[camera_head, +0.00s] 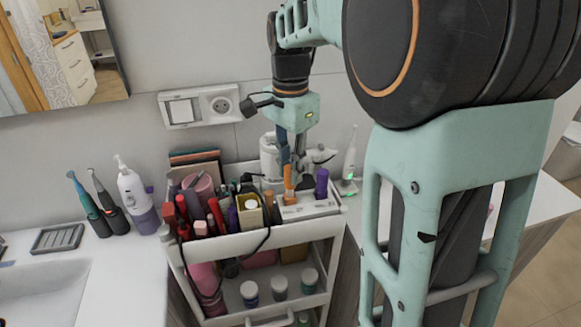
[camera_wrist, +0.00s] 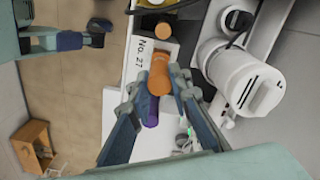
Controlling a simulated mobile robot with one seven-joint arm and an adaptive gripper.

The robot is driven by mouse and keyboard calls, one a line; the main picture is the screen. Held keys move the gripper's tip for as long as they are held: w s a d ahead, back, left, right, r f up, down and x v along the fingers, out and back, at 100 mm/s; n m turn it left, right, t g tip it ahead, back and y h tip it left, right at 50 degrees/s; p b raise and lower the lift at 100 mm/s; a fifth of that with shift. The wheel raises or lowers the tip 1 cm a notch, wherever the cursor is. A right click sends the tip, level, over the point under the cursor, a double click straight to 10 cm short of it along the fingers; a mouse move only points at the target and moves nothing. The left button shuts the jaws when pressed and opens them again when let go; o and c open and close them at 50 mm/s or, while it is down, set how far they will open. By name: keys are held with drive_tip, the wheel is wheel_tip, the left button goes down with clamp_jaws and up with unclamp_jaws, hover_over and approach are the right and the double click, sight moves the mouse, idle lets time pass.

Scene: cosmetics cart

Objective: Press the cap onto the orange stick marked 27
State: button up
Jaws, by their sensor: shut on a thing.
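My gripper (camera_head: 291,163) points down over the white holder (camera_head: 310,208) on the cart's top tray. In the wrist view its fingers (camera_wrist: 161,80) are shut on the orange cap (camera_wrist: 160,77).
A purple stick (camera_head: 321,184) stands at the holder's right and shows below my fingers in the wrist view (camera_wrist: 150,113). A white container (camera_wrist: 242,78) is close by. Several tubes, brushes and a yellow box (camera_head: 250,213) crowd the cart (camera_head: 225,245) to the left.

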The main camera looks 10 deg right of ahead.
drive_tip(key=shift+f+b, duration=0.65)
drive_tip(key=shift+f, duration=0.6)
idle(0.6)
idle(0.3)
drive_tip(key=o, duration=0.8)
drive_tip(key=o, duration=0.5)
drive_tip(key=shift+r, duration=0.1)
drive_tip(key=shift+r+p, duration=3.45)
drive_tip(key=shift+r, duration=0.5)
